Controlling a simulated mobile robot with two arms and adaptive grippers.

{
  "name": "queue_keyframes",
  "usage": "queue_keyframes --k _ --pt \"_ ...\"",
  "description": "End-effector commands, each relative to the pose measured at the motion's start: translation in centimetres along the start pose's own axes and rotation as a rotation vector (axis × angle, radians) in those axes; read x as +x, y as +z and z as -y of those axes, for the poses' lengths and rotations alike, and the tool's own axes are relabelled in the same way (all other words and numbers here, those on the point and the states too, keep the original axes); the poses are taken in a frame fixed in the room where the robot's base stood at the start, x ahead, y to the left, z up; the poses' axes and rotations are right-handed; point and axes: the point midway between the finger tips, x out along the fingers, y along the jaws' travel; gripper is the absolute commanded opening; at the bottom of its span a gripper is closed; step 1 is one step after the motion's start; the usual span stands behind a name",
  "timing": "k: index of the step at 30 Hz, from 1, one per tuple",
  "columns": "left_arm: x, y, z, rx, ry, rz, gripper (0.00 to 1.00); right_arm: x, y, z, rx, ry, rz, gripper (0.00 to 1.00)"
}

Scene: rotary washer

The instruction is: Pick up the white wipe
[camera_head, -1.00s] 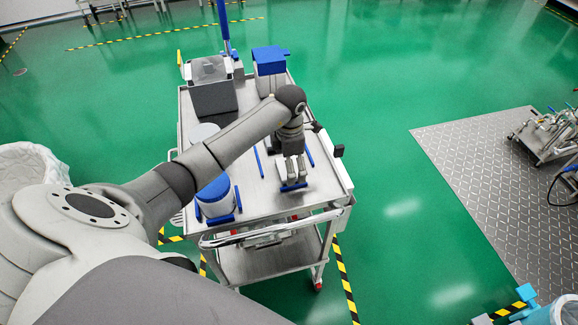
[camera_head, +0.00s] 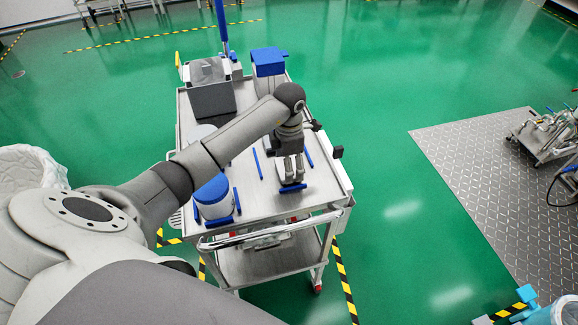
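My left gripper (camera_head: 292,170) points down over the front right part of the metal cart top (camera_head: 255,200). Its two fingers look close together with a narrow gap, low over the surface, just behind a short blue bar (camera_head: 293,188). Two more blue bars stand to its left (camera_head: 258,164) and right (camera_head: 308,157). I cannot make out a white wipe; the gripper and wrist cover much of the area between the bars. Whether anything is between the fingers is too small to tell. My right gripper is not in view.
A white tub with a blue lid (camera_head: 213,196) stands at the cart's front left between blue bars. A blue-topped container (camera_head: 268,64) and a grey box (camera_head: 212,98) stand at the back. The cart's handle (camera_head: 270,230) runs along the front.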

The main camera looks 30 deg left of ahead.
Motion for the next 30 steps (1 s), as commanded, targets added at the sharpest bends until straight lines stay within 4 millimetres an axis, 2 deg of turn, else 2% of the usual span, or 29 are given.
queue_keyframes --k 5,15,24,30 --pt "-2.2 0.0 -0.1 0.003 0.007 0.003 0.60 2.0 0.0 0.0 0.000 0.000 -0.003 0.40" --pt "-8.8 -0.4 6.0 0.007 0.008 0.002 0.60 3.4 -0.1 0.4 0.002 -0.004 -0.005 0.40" --pt "-11.3 -0.9 11.8 0.004 0.004 0.000 0.60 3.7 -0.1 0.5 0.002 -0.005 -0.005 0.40" --pt "-12.1 -0.9 13.6 0.001 0.002 0.000 0.60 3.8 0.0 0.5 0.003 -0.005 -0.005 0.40"
